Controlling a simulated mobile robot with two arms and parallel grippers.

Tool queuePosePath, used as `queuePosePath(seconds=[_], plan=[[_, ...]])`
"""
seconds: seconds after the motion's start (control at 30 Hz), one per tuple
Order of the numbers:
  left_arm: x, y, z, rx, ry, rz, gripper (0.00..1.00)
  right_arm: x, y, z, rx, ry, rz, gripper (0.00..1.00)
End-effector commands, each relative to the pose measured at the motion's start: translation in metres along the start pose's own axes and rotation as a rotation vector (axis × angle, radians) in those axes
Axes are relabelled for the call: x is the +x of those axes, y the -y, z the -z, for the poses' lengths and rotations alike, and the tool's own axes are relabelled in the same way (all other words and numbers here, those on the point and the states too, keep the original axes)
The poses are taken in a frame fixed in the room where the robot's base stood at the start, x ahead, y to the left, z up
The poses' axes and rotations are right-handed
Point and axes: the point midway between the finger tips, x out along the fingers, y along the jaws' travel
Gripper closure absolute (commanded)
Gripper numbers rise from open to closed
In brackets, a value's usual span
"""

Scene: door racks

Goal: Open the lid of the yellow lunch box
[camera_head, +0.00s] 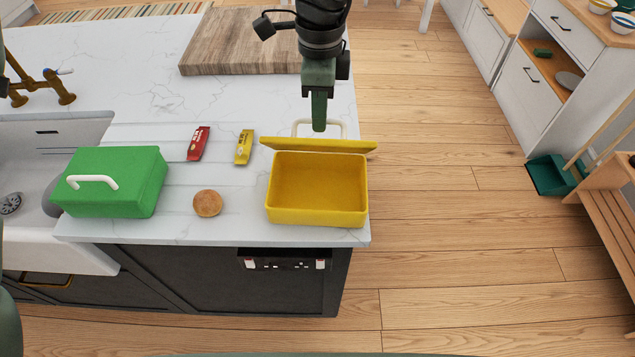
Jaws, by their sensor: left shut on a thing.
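The yellow lunch box (316,190) sits near the counter's front right corner. Its inside shows and is empty. Its yellow lid (318,146) stands raised along the box's back edge, seen nearly edge-on. A white handle (335,122) shows behind the lid. My left gripper (319,125) comes down from the top of the view and is shut at this handle, just behind the lid. The exact grip on the handle is partly hidden by the fingers. My right gripper is not in view.
A bun (207,203), a red packet (198,144) and a yellow packet (244,147) lie left of the box. A closed green lunch box (115,183) stands beside the sink (85,128). A wooden board (235,42) lies at the back. The counter's right edge is close to the box.

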Motion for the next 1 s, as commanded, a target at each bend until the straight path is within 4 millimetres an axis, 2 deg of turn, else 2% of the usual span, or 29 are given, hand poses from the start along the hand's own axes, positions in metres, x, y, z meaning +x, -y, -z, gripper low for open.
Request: queuePosePath(seconds=[1.0], plan=[[-0.003, 0.014, 0.0, 0.001, 0.0, 0.0, 0.99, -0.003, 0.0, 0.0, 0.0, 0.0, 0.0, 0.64]])
